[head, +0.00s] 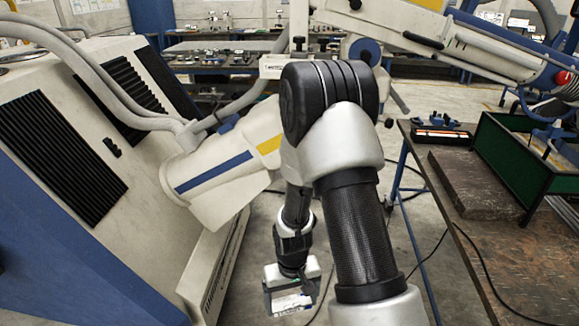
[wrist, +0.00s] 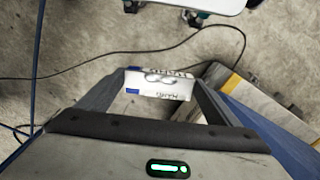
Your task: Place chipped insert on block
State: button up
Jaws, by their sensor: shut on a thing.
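My gripper (head: 291,303) hangs low over the concrete floor, between the big beige machine and the workbench. In the wrist view my gripper (wrist: 159,88) is shut on a small silver-white piece with dark print and blue corners, the insert (wrist: 160,78). It lies crosswise between the fingertips. Whether it is chipped cannot be told. It also shows small and pale in the head view (head: 292,301). A dark brown, flat slab, possibly the block (head: 462,172), lies on the workbench at right, well away from my gripper. Its top looks bare.
The workbench (head: 440,215) also bears a green-sided tray (head: 505,165) and a small rack of tools (head: 440,133). The beige machine (head: 100,150) fills the left side. Black cables (wrist: 90,68) lie on the floor. A crane-like arm (head: 480,45) reaches across the upper right.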

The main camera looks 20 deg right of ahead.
aim_at(484, 200)
jog(key=i+z, duration=0.15)
jog(key=z, duration=0.25)
jog(key=i+j+z, duration=0.1)
jog(key=z, duration=0.3)
jog(key=i+j+z, duration=0.15)
jog(key=z, duration=0.25)
jog(key=i+j+z, duration=0.2)
jog(key=z, duration=0.3)
jog(key=i+j+z, duration=0.3)
jog(key=z, duration=0.15)
jog(key=i+j+z, duration=0.35)
jog(key=i, duration=0.4)
